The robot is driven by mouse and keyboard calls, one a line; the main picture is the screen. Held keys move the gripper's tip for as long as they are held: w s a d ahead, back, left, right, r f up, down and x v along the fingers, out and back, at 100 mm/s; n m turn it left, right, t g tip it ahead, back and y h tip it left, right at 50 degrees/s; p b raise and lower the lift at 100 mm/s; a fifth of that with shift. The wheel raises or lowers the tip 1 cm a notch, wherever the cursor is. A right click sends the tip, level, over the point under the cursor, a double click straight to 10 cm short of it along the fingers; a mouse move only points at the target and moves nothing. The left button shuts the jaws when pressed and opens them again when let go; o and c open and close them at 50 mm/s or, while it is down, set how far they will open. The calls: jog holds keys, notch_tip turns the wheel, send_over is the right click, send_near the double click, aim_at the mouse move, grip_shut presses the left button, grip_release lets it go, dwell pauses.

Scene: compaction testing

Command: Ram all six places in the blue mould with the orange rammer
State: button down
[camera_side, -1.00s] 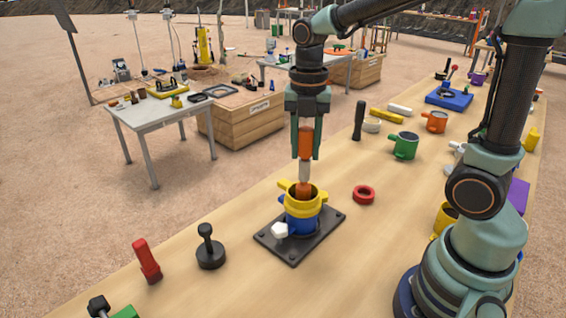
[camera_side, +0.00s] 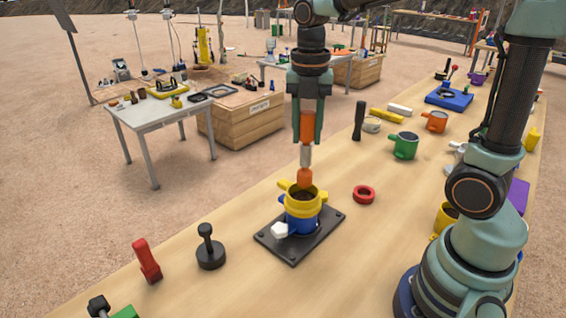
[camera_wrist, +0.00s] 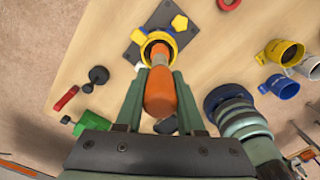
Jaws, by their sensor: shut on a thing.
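My gripper (camera_side: 306,135) is shut on the orange rammer (camera_side: 306,126), which hangs upright with a grey shaft and an orange foot. The foot is over the mould opening, at about the height of its upper rim. The blue mould (camera_side: 301,221) with a yellow collar (camera_side: 302,203) stands on a dark base plate (camera_side: 294,254). Dark material shows inside the collar. In the wrist view, the rammer (camera_wrist: 160,92) sits between my fingers (camera_wrist: 157,95) and points towards the yellow collar (camera_wrist: 146,50). The six places cannot be told apart.
A white piece (camera_side: 280,230) sits at the plate's front. A red ring (camera_side: 364,194) lies right of the plate. A green mug (camera_side: 404,145) and other mugs stand back right.

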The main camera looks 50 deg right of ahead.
aim_at(306, 148)
dwell(0.4)
notch_tip(306, 148, down, 4)
jog(key=shift+w+a+r, duration=0.1)
jog(key=shift+a+r, duration=0.05)
jog(key=shift+r, duration=0.55)
jog(key=shift+w+a+r, duration=0.15)
jog(key=shift+a+r, duration=0.05)
jog(key=shift+r, duration=0.5)
jog(key=shift+w+a+r, duration=0.1)
jog(key=shift+a+r, duration=0.05)
jog(key=shift+r, duration=0.55)
notch_tip(306, 148, down, 4)
jog(key=shift+f, duration=0.2)
jog(key=shift+s+a+r, duration=0.1)
jog(key=shift+a+r, duration=0.05)
jog(key=shift+r, duration=0.55)
jog(key=shift+s+a+r, duration=0.1)
jog(key=shift+a+r, duration=0.1)
jog(key=shift+r, duration=0.5)
jog(key=shift+s+a+r, duration=0.1)
jog(key=shift+a+r, duration=0.05)
jog(key=shift+r, duration=0.55)
